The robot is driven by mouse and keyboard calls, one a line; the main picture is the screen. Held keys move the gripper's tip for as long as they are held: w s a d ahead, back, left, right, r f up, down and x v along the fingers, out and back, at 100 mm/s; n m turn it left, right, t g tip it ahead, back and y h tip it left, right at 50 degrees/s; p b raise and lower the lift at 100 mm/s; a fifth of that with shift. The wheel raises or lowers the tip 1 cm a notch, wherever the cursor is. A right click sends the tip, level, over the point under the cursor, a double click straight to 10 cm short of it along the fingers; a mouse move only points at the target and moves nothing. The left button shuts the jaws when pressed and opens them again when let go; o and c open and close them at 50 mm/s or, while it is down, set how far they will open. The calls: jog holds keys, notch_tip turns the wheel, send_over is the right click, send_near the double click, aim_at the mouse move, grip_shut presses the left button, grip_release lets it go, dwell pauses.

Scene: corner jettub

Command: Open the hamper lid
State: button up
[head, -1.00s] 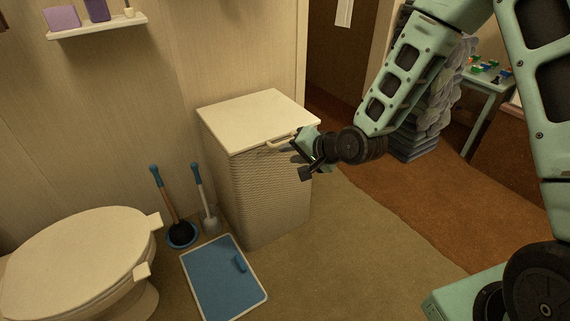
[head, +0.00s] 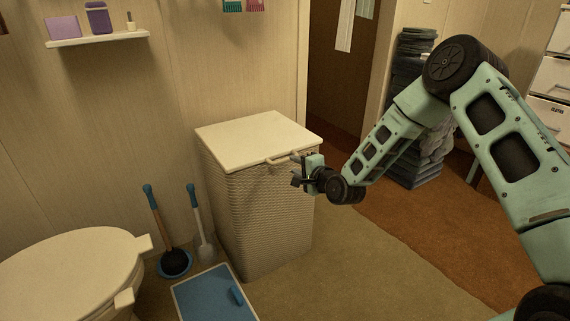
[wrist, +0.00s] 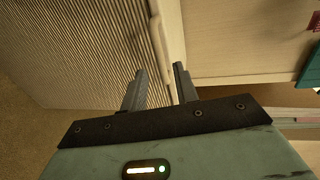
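The hamper (head: 258,215) is a tall beige woven box. Its cream lid (head: 255,138) lies flat and closed on top. A light handle (head: 284,160) sticks out from the lid's front edge. My gripper (head: 297,171) is at the hamper's front right, just beside and slightly below the handle. In the wrist view, my gripper (wrist: 158,85) has its two fingers apart with nothing between them. The hamper's woven wall (wrist: 90,55) fills the left there, and the lid's edge (wrist: 172,40) with the pale handle (wrist: 157,35) lies ahead of the fingers.
A toilet (head: 75,275) stands at the left. A plunger (head: 165,235), a brush (head: 198,225) and a blue scale-like mat (head: 212,297) are left of the hamper. A wall shelf (head: 97,38) hangs above.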

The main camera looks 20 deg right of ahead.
aim_at(285, 160)
jog(key=b+x, duration=0.1)
jog(key=x, duration=0.6)
jog(key=shift+w, duration=0.1)
grip_shut()
